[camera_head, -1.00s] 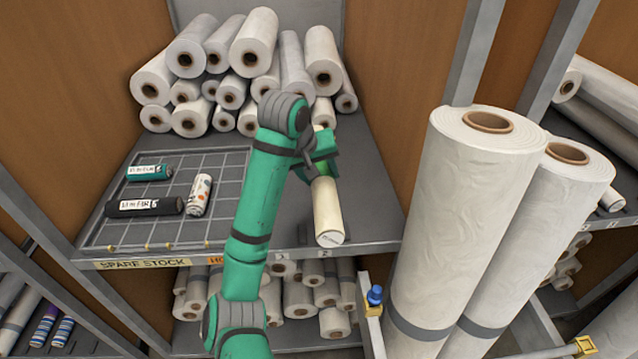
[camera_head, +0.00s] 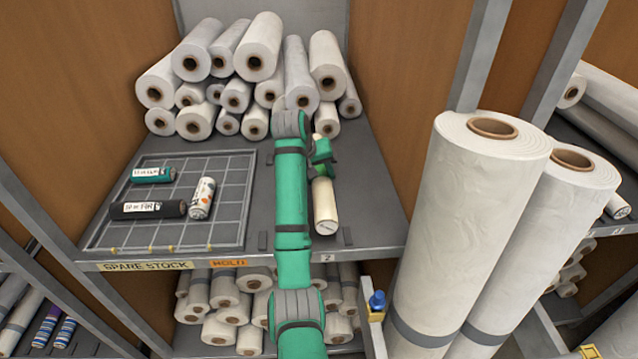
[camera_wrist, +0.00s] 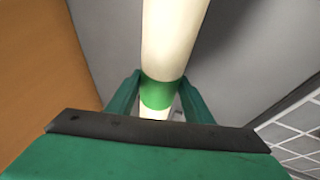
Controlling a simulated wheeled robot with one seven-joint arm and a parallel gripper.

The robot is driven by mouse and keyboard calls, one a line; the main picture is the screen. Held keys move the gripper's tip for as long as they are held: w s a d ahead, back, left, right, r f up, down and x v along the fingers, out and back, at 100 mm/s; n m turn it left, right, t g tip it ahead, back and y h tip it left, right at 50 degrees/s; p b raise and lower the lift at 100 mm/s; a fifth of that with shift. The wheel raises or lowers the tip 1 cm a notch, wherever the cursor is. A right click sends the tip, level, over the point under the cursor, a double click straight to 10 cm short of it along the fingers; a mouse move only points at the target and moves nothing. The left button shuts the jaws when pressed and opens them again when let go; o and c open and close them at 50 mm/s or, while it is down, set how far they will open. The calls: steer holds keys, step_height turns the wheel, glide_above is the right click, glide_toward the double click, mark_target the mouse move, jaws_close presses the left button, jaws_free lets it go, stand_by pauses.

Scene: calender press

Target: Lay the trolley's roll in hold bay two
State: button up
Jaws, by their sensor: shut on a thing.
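The cream roll (camera_head: 325,207) points front to back over the right part of the shelf. Its near end is behind the "2" label (camera_head: 327,258) on the shelf edge, left of a short dark upright (camera_head: 347,236). My gripper (camera_head: 320,158) is shut on the roll, partly hidden by my arm. In the wrist view the roll (camera_wrist: 172,40) runs between the fingers (camera_wrist: 158,100), with its green band (camera_wrist: 162,93) at the grip. I cannot tell whether the roll touches the shelf. My arm hides the shelf left of it.
A gridded tray (camera_head: 228,225) on the left holds a teal, a black and a patterned roll. White rolls (camera_head: 245,80) are stacked behind. Two tall white rolls (camera_head: 465,230) stand at the right, near a blue-topped post (camera_head: 377,300). A "HOLD" label (camera_head: 229,263) marks the shelf edge.

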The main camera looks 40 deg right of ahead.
steer(key=shift+w+d+f, duration=0.15)
steer(key=shift+w+f, duration=0.15)
steer(key=shift+f, duration=1.55)
steer(key=shift+f, duration=0.1)
steer(key=o, duration=1.4)
steer(key=shift+f, duration=0.1)
steer(key=shift+c, duration=0.2)
steer(key=shift+r, duration=0.25)
steer(key=v, duration=1.2)
steer(key=shift+s+f, duration=0.1)
